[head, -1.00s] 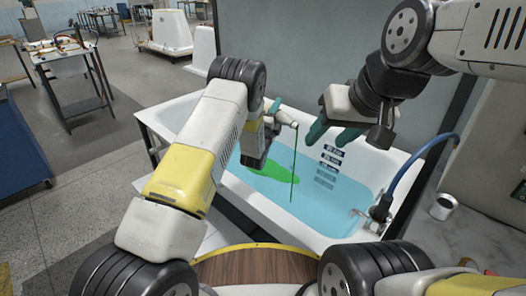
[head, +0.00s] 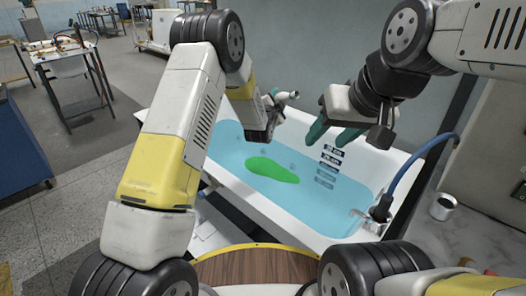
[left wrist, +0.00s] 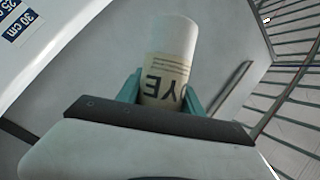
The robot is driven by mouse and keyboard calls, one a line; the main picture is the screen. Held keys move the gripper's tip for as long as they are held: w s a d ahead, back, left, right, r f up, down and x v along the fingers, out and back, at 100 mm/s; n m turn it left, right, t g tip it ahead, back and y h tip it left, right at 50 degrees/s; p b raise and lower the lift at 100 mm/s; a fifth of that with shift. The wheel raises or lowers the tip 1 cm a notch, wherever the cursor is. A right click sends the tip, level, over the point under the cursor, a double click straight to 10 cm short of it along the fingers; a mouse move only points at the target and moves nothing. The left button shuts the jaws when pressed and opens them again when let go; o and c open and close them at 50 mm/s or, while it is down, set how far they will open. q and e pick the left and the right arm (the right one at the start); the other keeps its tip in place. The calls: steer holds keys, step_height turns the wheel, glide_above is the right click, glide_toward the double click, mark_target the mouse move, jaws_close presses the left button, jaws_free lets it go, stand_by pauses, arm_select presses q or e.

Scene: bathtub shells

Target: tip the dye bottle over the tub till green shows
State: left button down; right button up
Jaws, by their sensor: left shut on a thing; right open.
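The white tub (head: 403,162) holds blue water with a green patch (head: 272,170) on it, left of the depth labels. My left gripper (head: 272,100) is shut on the dye bottle (head: 287,96), above the tub's far side. The bottle lies tilted in the head view, and no green stream shows below it. In the left wrist view the white bottle (left wrist: 168,50) sits between teal fingers, its "DYE" label upside down. My right gripper (head: 330,137) is open and empty above the water, near the tub's far rim.
A blue hose (head: 430,150) runs to the tap (head: 381,210) at the tub's right end. A metal cup (head: 443,207) stands on the surface to the right. A round wooden top (head: 255,265) is in front of the tub. Work tables stand at far left.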

arm_select(q)
steer(key=shift+r, duration=0.1)
steer(key=n+g, duration=0.1)
steer(key=n, duration=0.1)
steer(key=r+n+g, duration=0.1)
steer(key=n, duration=0.1)
steer(key=shift+w+a+r, duration=0.1)
steer(key=shift+a+r, duration=0.05)
steer(key=shift+r, duration=0.05)
steer(key=shift+r+n+g, duration=0.2)
steer(key=shift+n+g, duration=0.6)
steer(key=shift+n, duration=0.3)
steer(key=shift+d, duration=0.2)
